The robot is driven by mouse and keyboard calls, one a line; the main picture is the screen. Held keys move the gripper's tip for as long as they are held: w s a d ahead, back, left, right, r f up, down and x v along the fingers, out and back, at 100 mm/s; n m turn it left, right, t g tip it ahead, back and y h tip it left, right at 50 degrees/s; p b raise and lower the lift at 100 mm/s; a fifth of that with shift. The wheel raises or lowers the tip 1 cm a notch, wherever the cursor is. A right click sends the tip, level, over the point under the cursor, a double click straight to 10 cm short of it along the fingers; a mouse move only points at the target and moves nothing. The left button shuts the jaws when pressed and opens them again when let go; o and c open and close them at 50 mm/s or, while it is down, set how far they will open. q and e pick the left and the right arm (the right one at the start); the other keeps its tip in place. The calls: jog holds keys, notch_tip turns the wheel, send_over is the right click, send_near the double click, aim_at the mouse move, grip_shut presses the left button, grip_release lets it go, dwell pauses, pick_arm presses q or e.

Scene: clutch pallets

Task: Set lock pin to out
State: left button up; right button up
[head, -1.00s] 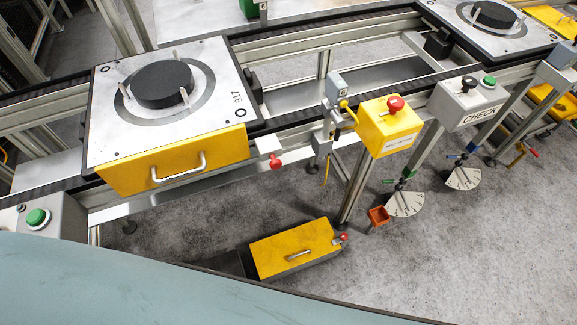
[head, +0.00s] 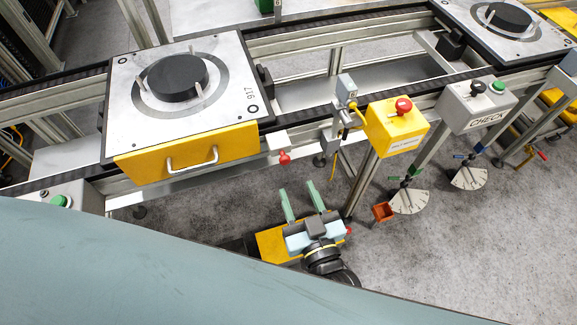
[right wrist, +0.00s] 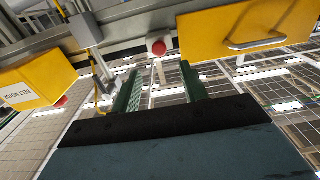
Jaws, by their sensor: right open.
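A red knob (head: 284,158) on a white block, which looks like the lock pin, sits on the rail just right of the upper yellow drawer (head: 190,160). In the right wrist view the knob (right wrist: 158,47) faces the camera, just beyond and roughly between my fingertips. My right gripper (head: 298,190) is open and empty, its green fingers pointing up toward the rail. It is apart from the knob; the right wrist view also shows its two fingers (right wrist: 160,70). I cannot tell from the knob whether the pin is in or out. My left gripper is not seen.
A yellow belt-motor box (head: 395,127) with a red button stands right of the knob. A grey CHECK box (head: 478,105) is further right. A pallet plate (head: 130,75) with a black disc rests on the conveyor.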

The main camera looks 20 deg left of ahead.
aim_at(286, 162)
jog(key=x, duration=0.7)
jog(key=shift+w+a+b, duration=0.15)
jog(key=shift+w+b, duration=0.05)
jog(key=shift+b, duration=0.1)
grip_shut()
